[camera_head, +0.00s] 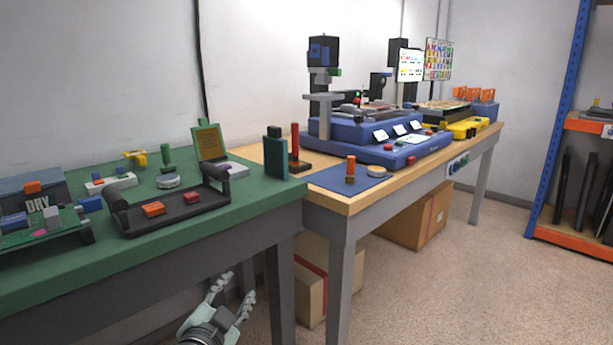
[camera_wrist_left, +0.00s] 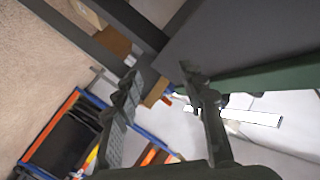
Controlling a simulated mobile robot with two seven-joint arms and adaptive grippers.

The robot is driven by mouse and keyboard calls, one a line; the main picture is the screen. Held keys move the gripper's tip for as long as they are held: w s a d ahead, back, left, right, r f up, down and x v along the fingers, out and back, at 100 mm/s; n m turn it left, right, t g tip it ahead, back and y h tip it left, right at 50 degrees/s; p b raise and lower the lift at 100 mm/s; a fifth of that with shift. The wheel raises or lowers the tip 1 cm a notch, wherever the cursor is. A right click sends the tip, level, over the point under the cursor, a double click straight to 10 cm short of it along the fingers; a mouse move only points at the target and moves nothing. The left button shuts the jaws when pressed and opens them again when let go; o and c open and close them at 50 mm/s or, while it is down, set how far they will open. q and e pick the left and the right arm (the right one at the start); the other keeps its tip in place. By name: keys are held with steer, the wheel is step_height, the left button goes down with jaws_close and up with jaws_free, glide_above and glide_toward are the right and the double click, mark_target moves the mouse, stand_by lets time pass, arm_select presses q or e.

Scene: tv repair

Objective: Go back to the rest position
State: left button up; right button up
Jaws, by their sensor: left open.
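My left gripper (camera_head: 232,296) shows at the bottom of the head view, low in front of the green-topped table (camera_head: 262,200) and below its top. Its two fingers are apart with nothing between them. In the left wrist view the open fingers (camera_wrist_left: 165,95) point towards the underside of the table and the room beyond. My right gripper is in neither view.
A black tray (camera_head: 180,222) sits near the green table's front edge. A wooden-topped table (camera_head: 345,203) with a blue machine (camera_head: 350,150) adjoins it. Cardboard boxes (camera_head: 415,215) lie beneath. A blue-and-orange shelf (camera_head: 553,150) stands right. The floor (camera_head: 450,290) in front is clear.

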arm_select(q)
steer(key=s+a+f+n+g+y, duration=0.1)
steer(key=s+a+f+n+g, duration=0.2)
steer(key=s+f, duration=0.4)
steer(key=s+a+f+n+g+y, duration=0.1)
steer(key=s+a+f+g+y, duration=0.2)
steer(key=f, duration=0.6)
steer(key=s+a+f+n+g, duration=0.1)
steer(key=s+a+f+g, duration=0.2)
steer(key=s+f, duration=0.3)
steer(key=s+a+f+n+g, duration=0.2)
steer(key=s+f, duration=0.3)
steer(key=s, duration=0.8)
steer(key=shift+a+f+n+g+h+p, duration=0.3)
steer(key=shift+a+f+g, duration=0.05)
steer(key=shift+a+g, duration=0.3)
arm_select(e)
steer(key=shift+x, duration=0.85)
arm_select(q)
steer(key=shift+s, duration=0.1)
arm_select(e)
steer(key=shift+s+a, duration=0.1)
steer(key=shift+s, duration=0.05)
